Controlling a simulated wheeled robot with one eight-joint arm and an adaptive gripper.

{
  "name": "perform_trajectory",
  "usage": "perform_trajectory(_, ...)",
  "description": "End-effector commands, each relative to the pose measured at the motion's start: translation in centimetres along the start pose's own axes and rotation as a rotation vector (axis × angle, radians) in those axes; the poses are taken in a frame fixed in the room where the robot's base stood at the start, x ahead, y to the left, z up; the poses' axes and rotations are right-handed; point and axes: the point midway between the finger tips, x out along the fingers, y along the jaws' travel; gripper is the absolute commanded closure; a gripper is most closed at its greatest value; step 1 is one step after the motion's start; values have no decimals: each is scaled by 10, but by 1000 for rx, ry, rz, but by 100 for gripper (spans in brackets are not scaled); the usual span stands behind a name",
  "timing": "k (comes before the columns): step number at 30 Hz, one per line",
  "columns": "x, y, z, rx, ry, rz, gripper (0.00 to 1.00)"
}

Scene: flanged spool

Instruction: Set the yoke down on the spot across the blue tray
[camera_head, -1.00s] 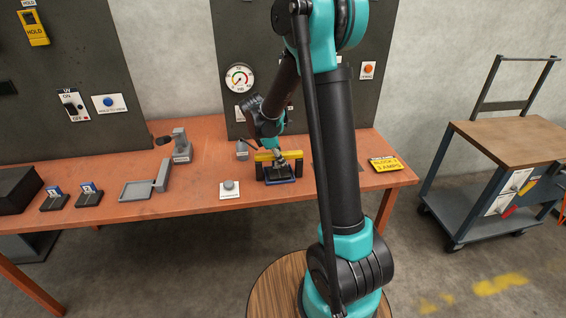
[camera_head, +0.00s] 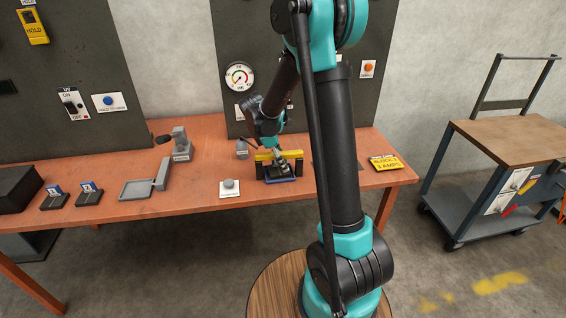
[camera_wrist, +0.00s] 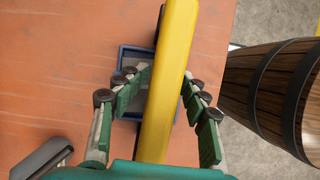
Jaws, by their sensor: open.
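The yoke is a yellow bar on dark end legs (camera_head: 264,156). It stands across the blue-rimmed tray (camera_head: 284,181) on the orange bench. In the wrist view the yellow bar (camera_wrist: 165,85) runs lengthwise through the picture, with the blue tray (camera_wrist: 122,82) below it. My gripper (camera_head: 284,163) is low over the middle of the yoke. Its green-padded fingers (camera_wrist: 168,95) are open, one on each side of the bar. The bar and fingers hide part of the tray, and the contact at the yoke's feet cannot be made out.
A white plate with a grey button (camera_head: 229,187) lies just left of the tray. A grey flat tray (camera_head: 136,189) and a lever stand (camera_head: 181,147) are further left. A yellow sign (camera_head: 386,163) lies to the right. A gauge (camera_head: 239,77) hangs on the dark panel behind.

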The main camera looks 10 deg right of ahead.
Motion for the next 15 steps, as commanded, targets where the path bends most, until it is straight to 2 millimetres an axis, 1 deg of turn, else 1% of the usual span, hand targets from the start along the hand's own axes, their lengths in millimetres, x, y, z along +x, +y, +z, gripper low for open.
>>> perform_trajectory(5, -23, 0, 0, -2, 0, 0, 56)
perform_trajectory(12, -73, -1, 0, -2, 0, 0, 56)
perform_trajectory(15, -91, -1, 0, -1, 0, 0, 56)
